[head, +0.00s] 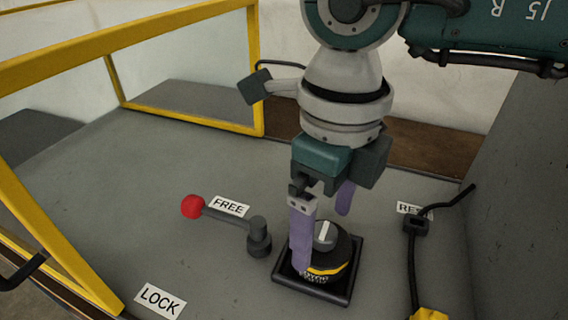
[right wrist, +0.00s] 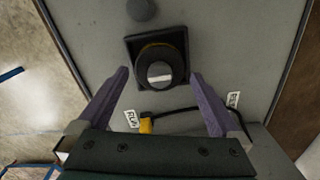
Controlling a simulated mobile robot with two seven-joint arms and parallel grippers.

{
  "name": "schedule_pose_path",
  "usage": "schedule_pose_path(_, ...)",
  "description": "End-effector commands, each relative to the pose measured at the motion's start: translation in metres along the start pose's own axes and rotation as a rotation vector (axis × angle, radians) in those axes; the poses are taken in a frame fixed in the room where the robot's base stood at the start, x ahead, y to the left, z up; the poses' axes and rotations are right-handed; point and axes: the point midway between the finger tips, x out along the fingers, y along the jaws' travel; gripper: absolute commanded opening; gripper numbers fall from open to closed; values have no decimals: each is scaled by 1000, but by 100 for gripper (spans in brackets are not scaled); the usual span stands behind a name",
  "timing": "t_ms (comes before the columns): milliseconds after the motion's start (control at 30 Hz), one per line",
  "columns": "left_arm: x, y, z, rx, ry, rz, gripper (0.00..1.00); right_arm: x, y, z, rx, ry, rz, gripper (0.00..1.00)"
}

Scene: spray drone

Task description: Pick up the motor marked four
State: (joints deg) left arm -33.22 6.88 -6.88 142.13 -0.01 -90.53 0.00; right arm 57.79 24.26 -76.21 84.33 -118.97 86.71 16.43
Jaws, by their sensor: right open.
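A black round motor (head: 334,262) with a yellow band and a pale bar on its top stands upright in a black square tray (head: 345,297). White lettering on its side is too small to read, so I cannot confirm the mark. My right gripper (head: 322,241) is open and points down over the motor, with one purple finger in front of it. In the right wrist view, the motor (right wrist: 160,72) shows between the two spread fingertips (right wrist: 159,72), with gaps at both sides. I cannot tell how far down the fingers reach. My left gripper is not in view.
A lever (head: 259,238) with a red knob (head: 193,207) stands left of the tray, by labels FREE (head: 229,207) and LOCK (head: 159,300). A black cable (head: 413,265) with a yellow connector (head: 429,314) runs at the right. Yellow rails (head: 258,70) border the grey bench.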

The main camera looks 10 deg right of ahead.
Motion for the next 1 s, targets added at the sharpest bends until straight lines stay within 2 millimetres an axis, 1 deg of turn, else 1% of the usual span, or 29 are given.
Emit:
schedule_pose_path(33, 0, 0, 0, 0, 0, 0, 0, 9, 1, 0, 0, 2, 3, 100)
schedule_pose_path(133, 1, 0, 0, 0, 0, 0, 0, 20, 0, 0, 0, 1, 1, 100)
schedule_pose_path(233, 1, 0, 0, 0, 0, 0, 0, 23, 0, 0, -1, 0, 1, 100)
schedule_pose_path(400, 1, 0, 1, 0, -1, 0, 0, 23, 0, 0, -1, -1, 1, 100)
schedule_pose_path(1000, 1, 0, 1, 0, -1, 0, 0, 22, 0, 0, -1, -2, 2, 32)
